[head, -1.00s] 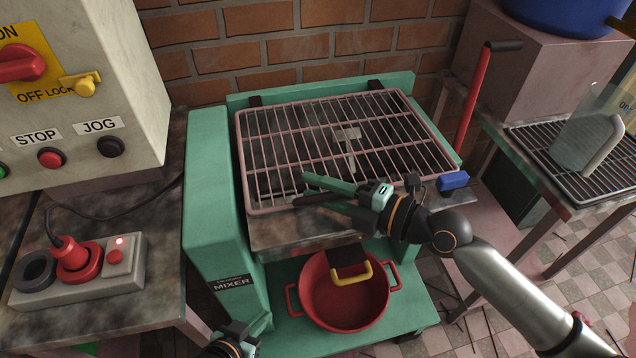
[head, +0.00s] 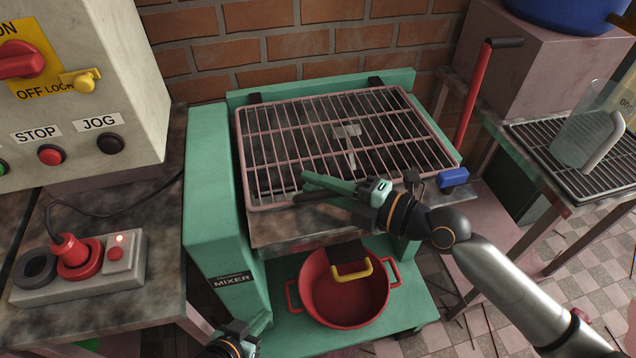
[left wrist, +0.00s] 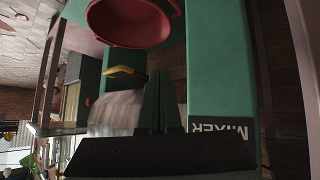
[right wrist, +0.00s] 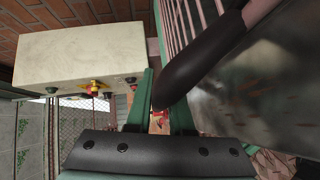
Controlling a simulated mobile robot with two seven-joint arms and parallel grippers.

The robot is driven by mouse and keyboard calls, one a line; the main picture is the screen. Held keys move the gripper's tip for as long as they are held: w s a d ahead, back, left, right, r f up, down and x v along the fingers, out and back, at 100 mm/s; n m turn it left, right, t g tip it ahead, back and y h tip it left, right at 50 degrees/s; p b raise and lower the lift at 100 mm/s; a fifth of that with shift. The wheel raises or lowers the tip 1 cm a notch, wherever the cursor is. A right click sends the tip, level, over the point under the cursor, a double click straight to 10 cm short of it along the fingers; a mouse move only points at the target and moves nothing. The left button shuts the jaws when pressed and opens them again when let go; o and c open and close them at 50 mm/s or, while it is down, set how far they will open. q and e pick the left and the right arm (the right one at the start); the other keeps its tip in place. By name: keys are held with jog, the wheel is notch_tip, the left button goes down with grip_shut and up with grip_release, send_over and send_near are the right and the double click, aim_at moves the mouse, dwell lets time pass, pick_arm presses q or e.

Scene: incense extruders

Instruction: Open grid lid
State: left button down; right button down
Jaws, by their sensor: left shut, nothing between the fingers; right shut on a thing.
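The pink wire grid lid (head: 290,150) lies over the top of the green mixer (head: 210,190) and looks closed. A dark handle runs along its front edge; it shows large in the right wrist view (right wrist: 200,65). My right gripper (head: 306,184) is at this front edge, shut on the handle. In the right wrist view, the handle passes between its fingers (right wrist: 163,105). My left gripper (head: 255,328) is low in the head view, in front of the mixer, shut and empty. Its fingers also show in the left wrist view (left wrist: 160,100), away from the lid.
A red pot (head: 345,300) stands on the mixer's lower shelf, under a yellow handle (head: 352,271). A control box (head: 80,90) stands at left above a socket block (head: 85,265). A red lever (head: 473,95) rises at right. A brick wall is close behind the mixer.

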pick_arm(q)
jog(key=shift+w+r, duration=0.2)
jog(key=shift+w, duration=0.1)
dwell(0.6)
